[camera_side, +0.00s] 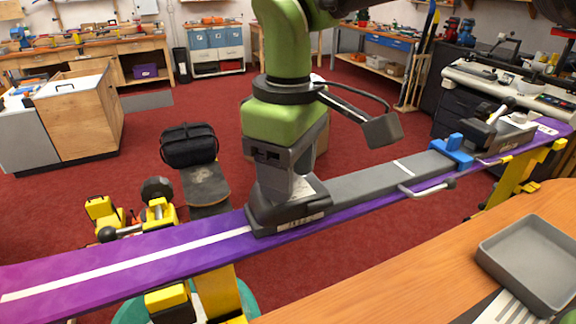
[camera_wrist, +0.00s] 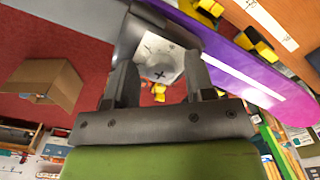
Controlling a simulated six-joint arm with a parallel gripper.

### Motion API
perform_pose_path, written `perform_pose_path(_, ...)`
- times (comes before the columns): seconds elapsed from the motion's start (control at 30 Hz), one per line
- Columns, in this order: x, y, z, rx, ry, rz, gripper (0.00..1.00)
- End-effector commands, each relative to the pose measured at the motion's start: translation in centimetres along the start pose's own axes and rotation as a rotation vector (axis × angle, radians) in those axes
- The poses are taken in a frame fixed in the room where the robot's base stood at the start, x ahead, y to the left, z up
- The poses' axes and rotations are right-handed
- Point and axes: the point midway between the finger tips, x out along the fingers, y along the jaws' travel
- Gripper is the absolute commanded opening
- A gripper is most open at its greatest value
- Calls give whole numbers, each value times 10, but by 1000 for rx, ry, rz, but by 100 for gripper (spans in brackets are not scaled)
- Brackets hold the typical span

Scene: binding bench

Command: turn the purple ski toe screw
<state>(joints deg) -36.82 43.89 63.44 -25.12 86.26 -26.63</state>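The purple ski (camera_side: 130,262) lies across the bench supports, with a white stripe along it. It also shows in the wrist view (camera_wrist: 235,62). The dark grey toe piece (camera_side: 290,216) sits on the ski, directly under my gripper (camera_side: 297,190). In the wrist view, the toe piece (camera_wrist: 147,22) has a pale face with a dark cross-slotted screw (camera_wrist: 160,75). My gripper (camera_wrist: 160,68) points at this face with its two fingers apart, one on each side of the screw. I cannot tell if the fingers touch the toe piece. The side view hides the screw.
A grey plate (camera_side: 375,178) runs along the ski to a blue clamp part (camera_side: 453,150) and the heel piece (camera_side: 497,133). A lever handle (camera_side: 428,188) sticks out in front. Yellow vise parts (camera_side: 168,298) are below. A grey tray (camera_side: 530,262) stands on the wooden bench.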

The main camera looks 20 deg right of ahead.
Motion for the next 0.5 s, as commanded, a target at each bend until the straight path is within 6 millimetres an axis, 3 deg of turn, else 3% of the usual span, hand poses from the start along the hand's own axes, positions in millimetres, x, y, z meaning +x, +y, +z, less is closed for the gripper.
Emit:
perform_pose_path(0.03,0,0,0,0,0,0,37)
perform_pose_path(0.17,0,0,0,0,0,0,7)
perform_pose_path(0.5,0,0,0,35,-1,-1,6)
